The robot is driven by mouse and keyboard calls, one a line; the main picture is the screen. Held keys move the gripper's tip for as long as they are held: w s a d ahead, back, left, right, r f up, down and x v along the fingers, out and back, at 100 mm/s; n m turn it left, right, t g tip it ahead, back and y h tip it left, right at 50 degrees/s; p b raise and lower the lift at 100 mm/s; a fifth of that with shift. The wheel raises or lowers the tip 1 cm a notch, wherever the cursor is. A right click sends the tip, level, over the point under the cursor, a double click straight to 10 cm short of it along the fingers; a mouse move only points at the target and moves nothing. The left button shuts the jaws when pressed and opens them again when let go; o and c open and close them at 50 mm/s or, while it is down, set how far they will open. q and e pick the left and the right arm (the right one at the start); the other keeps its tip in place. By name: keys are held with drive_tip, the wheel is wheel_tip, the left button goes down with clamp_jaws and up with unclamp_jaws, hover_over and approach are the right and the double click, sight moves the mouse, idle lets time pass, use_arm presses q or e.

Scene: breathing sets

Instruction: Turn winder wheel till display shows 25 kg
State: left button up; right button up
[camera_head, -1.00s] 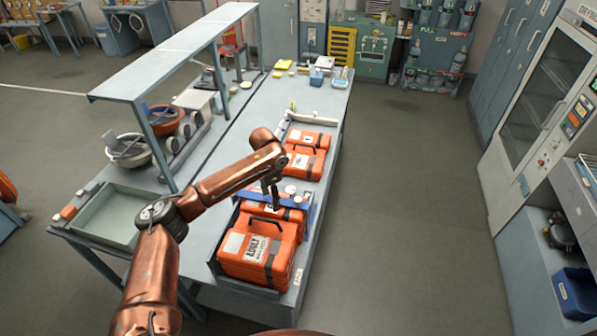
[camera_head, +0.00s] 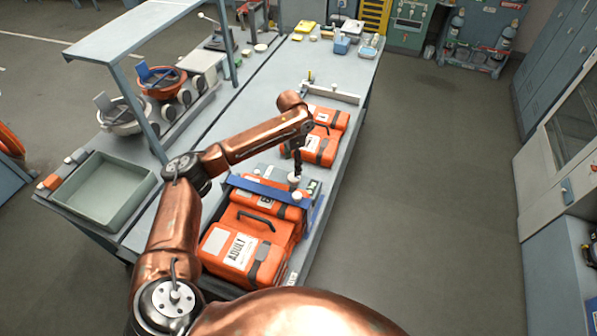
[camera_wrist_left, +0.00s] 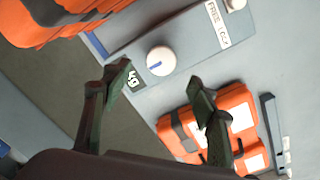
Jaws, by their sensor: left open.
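The winder wheel looks to be a round white knob with a blue mark (camera_wrist_left: 161,60) on a grey panel; it also shows in the head view (camera_head: 294,181). A small dark display with pale characters (camera_wrist_left: 134,80) sits beside it; I cannot read a number on it. My left gripper (camera_wrist_left: 160,74) is open, with its two fingers on either side of the knob in the picture; I cannot tell whether they touch it. In the head view my left gripper (camera_head: 297,164) points down over the knob and partly hides it. My right gripper is not in view.
More orange cases (camera_head: 322,147) lie behind the panel. A "FREE LOCK" label (camera_wrist_left: 217,24) has another white knob (camera_wrist_left: 236,3) beside it. A green tray (camera_head: 104,190) is at the left.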

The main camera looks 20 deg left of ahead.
sight(294, 177)
use_arm(q)
drive_tip(key=shift+w+f, duration=0.35)
drive_tip(key=shift+f, duration=0.2)
drive_tip(key=shift+w+f, duration=0.15)
drive_tip(key=shift+f, duration=0.1)
wheel_tip(294, 177, down, 6)
drive_tip(key=shift+r, duration=0.1)
drive_tip(key=shift+f, duration=0.3)
drive_tip(key=shift+s+f, duration=0.2)
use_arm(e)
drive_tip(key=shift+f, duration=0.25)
use_arm(q)
drive_tip(key=shift+c, duration=0.7)
drive_tip(key=c, duration=1)
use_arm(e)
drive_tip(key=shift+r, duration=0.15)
